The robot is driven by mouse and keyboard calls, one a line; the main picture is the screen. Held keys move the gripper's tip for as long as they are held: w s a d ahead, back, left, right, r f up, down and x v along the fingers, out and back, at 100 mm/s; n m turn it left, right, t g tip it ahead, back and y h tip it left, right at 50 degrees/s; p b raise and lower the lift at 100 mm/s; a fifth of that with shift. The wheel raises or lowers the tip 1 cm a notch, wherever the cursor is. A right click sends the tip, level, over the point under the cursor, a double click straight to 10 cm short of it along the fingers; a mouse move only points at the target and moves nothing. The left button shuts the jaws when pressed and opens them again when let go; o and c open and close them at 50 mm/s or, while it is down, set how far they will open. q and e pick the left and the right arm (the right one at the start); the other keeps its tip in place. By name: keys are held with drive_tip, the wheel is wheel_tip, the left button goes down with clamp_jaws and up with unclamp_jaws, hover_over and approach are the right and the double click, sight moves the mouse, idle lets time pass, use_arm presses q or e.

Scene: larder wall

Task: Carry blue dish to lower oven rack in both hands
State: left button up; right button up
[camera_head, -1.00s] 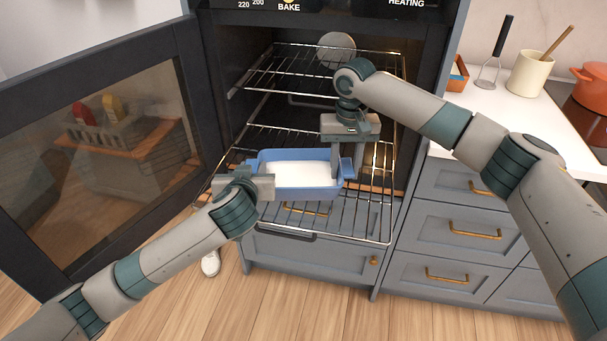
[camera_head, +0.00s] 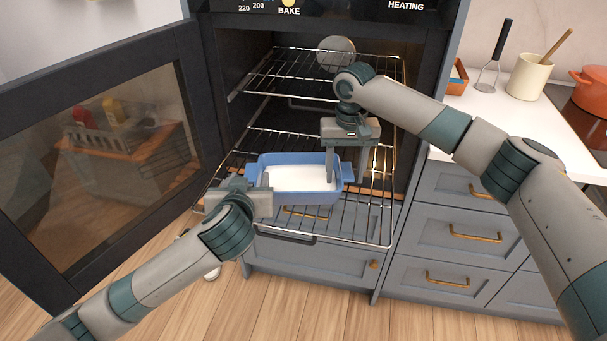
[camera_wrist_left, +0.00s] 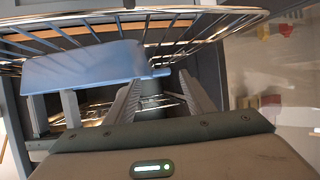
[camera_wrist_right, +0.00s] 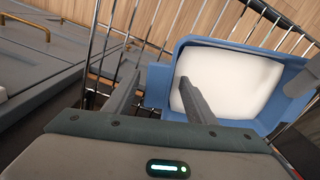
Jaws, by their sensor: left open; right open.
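The blue dish (camera_head: 297,197) with white contents sits level on the pulled-out lower oven rack (camera_head: 345,225). My left gripper (camera_head: 243,185) is open and empty, just off the dish's left end. In the left wrist view, the dish (camera_wrist_left: 80,75) lies to the left, with its handle near the spread fingers (camera_wrist_left: 158,80). My right gripper (camera_head: 347,165) is open at the dish's right end, pointing down. In the right wrist view, its fingers (camera_wrist_right: 160,90) are spread around the dish's end handle and rim (camera_wrist_right: 157,88), with one finger over the white contents.
An upper rack (camera_head: 285,72) with a round, pale object (camera_head: 336,52) at its back is above. The oven door (camera_head: 110,150) stands open at left. Drawers (camera_head: 475,205) and a counter (camera_head: 495,105) with utensils, a cream pot (camera_head: 530,75) and an orange pot (camera_head: 595,82) are at right.

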use_arm(q)
drive_tip(key=v, duration=0.6)
drive_tip(key=shift+s+r, duration=0.15)
drive_tip(key=shift+s, duration=0.1)
use_arm(e)
wheel_tip(320, 180, up, 12)
idle(0.7)
drive_tip(key=shift+s+f, duration=0.1)
idle(0.4)
